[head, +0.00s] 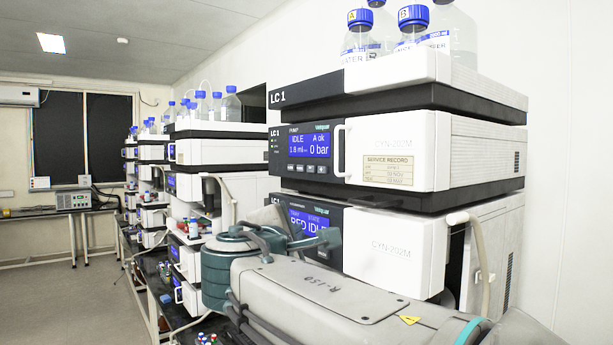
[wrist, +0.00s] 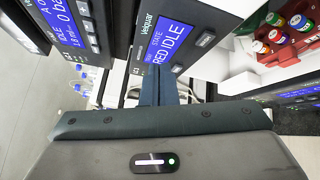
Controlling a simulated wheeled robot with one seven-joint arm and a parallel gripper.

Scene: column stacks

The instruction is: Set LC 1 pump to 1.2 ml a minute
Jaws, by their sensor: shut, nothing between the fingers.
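The LC 1 pump (head: 385,150) is a white module with a dark front in the head view. Its blue display (head: 309,144) reads IDLE, A ok, about 1.8 ml and 0 bar. A row of small buttons (head: 306,169) sits below the display. In the wrist view the pump's display (wrist: 63,18) and buttons (wrist: 88,27) show tilted at upper left. My gripper (wrist: 158,88) is shut and empty, in front of the module below the pump, whose display (wrist: 172,44) reads RED IDLE. I see no contact with the pump's buttons.
A white handle (head: 339,150) stands out right of the pump's display. Capped bottles (head: 412,27) stand on top of the stack. Several similar stacks (head: 200,145) line the bench at left. Vials in a red rack (wrist: 290,38) show at right in the wrist view. The aisle floor is clear.

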